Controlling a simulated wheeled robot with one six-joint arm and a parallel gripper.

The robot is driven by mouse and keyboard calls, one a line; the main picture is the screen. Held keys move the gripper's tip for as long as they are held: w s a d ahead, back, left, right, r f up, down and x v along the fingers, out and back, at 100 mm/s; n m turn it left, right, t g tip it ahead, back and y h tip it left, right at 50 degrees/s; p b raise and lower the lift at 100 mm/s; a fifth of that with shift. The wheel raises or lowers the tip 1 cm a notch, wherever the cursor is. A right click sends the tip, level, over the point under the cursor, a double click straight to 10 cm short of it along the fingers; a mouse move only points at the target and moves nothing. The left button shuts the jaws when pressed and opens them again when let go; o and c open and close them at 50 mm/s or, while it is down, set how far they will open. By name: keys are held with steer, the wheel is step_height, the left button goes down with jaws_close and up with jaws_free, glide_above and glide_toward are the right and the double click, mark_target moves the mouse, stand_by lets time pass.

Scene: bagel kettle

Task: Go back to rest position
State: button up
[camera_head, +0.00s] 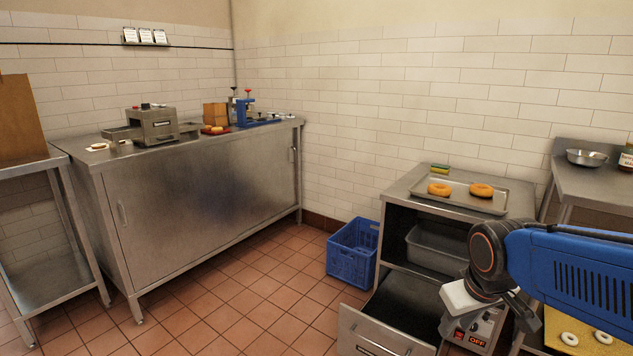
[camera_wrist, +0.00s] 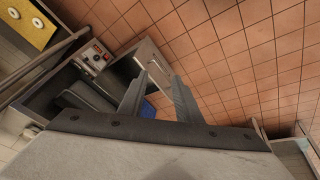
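My gripper shows in the wrist view (camera_wrist: 158,98) with its two fingers apart and nothing between them. It hangs in the air above the floor and the pulled-out drawer (camera_wrist: 152,65). In the head view my blue arm reaches in from the right, and its wrist end is in front of the steel stand. The fingers are hardly visible there. Two bagels (camera_head: 439,189) (camera_head: 481,190) lie on a metal tray (camera_head: 462,201) on top of the steel stand (camera_head: 403,192).
The drawer (camera_head: 375,333) stands open low in front. A blue crate (camera_head: 352,258) is on the floor beside the stand. A long steel cabinet (camera_head: 205,192) carries machines at left. Pale rings lie on a yellow board (camera_head: 590,338) at lower right. The middle floor is clear.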

steer(key=s+r+m, duration=0.1)
steer(key=s+m, duration=0.1)
steer(key=s, duration=0.9)
steer(key=shift+m+t, duration=0.3)
steer(key=shift+t, duration=0.1)
steer(key=shift+d, duration=0.1)
stand_by(0.3)
